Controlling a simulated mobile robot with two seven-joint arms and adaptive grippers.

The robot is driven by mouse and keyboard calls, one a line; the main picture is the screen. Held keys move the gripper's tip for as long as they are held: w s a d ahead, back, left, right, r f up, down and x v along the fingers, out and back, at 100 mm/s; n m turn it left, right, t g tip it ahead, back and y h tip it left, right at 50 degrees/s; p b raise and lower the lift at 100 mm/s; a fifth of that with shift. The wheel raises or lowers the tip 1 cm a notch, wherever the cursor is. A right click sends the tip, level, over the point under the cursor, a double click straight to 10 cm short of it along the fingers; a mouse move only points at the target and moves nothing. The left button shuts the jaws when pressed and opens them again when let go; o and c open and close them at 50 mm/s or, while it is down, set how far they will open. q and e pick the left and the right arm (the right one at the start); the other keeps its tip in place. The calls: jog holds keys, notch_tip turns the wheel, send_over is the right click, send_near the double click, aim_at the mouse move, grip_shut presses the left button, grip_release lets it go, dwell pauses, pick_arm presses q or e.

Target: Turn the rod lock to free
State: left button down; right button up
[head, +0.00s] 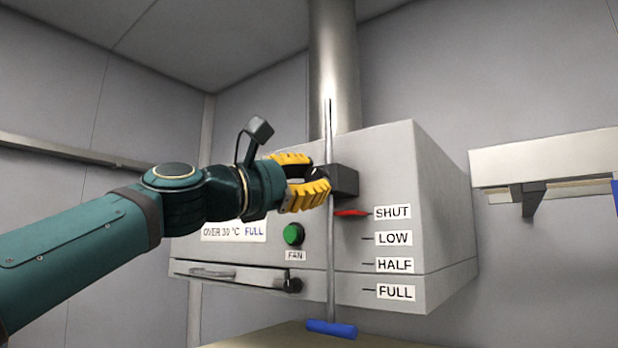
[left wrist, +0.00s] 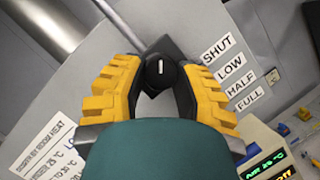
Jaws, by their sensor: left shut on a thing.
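The rod lock is a black block (head: 345,182) on the front of the grey hood (head: 395,165), beside the thin vertical rod (head: 331,250). Its round black knob (left wrist: 161,72), with a short white mark, shows in the left wrist view between the yellow fingers. My left gripper (head: 318,180) is shut on this knob; the fingers hide much of it in the head view. The rod has a blue handle (head: 332,328) at its bottom end. A red pointer (head: 350,213) on the rod stands level with the SHUT label (head: 392,213). My right gripper is not in view.
Below SHUT are the labels LOW (head: 393,239), HALF (head: 394,265) and FULL (head: 396,292). A green FAN button (head: 293,234) and a front bar handle (head: 235,275) are left of the rod. A shelf (head: 545,157) juts out at right. A lit display (left wrist: 268,165) shows in the wrist view.

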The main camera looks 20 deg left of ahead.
pick_arm(q)
jog(key=m+g, duration=0.1)
jog(key=m, duration=0.1)
jog(key=m+g, duration=0.1)
jog(key=m, duration=0.2)
jog(key=shift+r, duration=0.15)
jog(key=shift+r+m+g+y, duration=0.1)
jog(key=shift+m+g+y, duration=0.25)
jog(key=shift+m, duration=0.95)
jog(key=shift+m+g+y, duration=0.25)
jog(key=shift+m+g, duration=0.1)
jog(key=shift+m, duration=0.95)
jog(key=c, duration=0.6)
grip_release()
jog(key=v, duration=1.2)
jog(key=shift+r, duration=0.1)
